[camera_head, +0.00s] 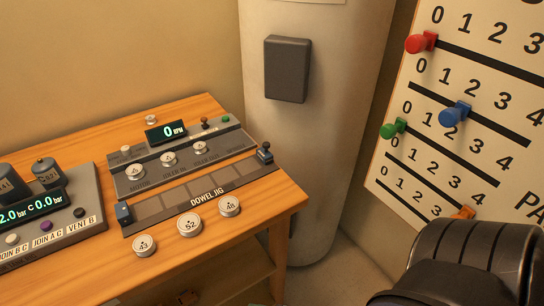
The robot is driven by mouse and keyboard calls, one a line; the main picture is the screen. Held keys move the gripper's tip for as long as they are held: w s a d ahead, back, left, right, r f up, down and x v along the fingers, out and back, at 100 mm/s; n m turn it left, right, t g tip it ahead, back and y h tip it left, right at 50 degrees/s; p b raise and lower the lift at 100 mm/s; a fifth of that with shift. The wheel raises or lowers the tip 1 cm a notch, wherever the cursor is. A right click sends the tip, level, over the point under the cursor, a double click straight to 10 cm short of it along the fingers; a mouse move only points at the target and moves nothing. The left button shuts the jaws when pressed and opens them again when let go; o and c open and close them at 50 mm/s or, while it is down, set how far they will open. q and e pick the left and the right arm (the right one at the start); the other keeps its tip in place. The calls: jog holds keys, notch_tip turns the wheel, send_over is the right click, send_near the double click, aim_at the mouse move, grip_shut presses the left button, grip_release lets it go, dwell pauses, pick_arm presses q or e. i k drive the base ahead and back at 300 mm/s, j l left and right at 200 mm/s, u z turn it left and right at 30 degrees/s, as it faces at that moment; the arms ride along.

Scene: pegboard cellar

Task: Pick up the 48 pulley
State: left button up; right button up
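The 48 pulley (230,206) is a small pale metal disc with a raised hub. It sits on the wooden table, just in front of the right part of the dowel jig (206,197). Its label is small but looks like 48. Two similar discs lie to its left: the 52 pulley (190,224) and the 43 pulley (145,245), nearer the table's front edge. Nothing touches the 48 pulley. Neither of my grippers shows. A black rounded part at the lower right looks like part of my own arm.
The wooden table (277,212) ends just right of the jig. A grey motor panel (235,140) stands behind the jig, and a pressure console (92,190) is at left. A pale column (320,130) stands behind the table; a numbered slider board (480,110) is at right.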

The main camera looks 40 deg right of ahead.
aim_at(229, 206)
jog(key=i+l+z, duration=0.15)
jog(key=z, duration=0.25)
jog(key=i+l+z, duration=0.15)
jog(key=z, duration=0.25)
jog(key=i, duration=0.05)
